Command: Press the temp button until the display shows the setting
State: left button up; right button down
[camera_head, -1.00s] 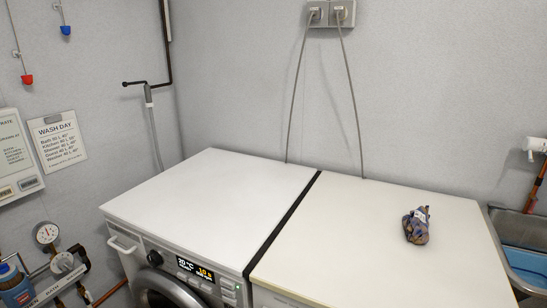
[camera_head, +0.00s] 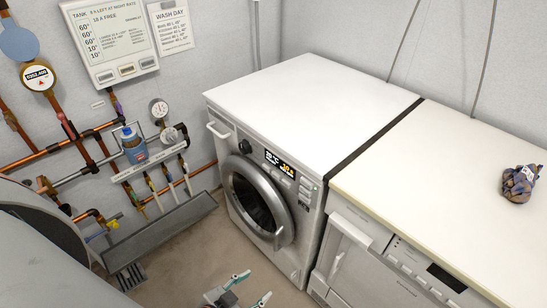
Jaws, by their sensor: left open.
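The white washing machine (camera_head: 290,110) stands in the middle with its round door (camera_head: 253,202) shut. Its dark display (camera_head: 280,164) is lit, with white figures on the left and yellow ones on the right. The figures are too small to read surely. Small buttons (camera_head: 304,190) sit beside and below the display; their labels cannot be read, so I cannot tell which is temp. My left gripper (camera_head: 252,287) is at the bottom edge, open and empty, low in front of the machine and apart from it. My right gripper is out of view.
A WASH DAY card (camera_head: 171,24) and a TANK panel (camera_head: 108,40) with three buttons hang on the wall. A second white machine (camera_head: 440,185) adjoins on the right, with a patterned bundle (camera_head: 520,183) on top.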

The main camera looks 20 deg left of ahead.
aim_at(264, 166)
jog(key=k+u, duration=0.2)
jog(key=u, duration=0.55)
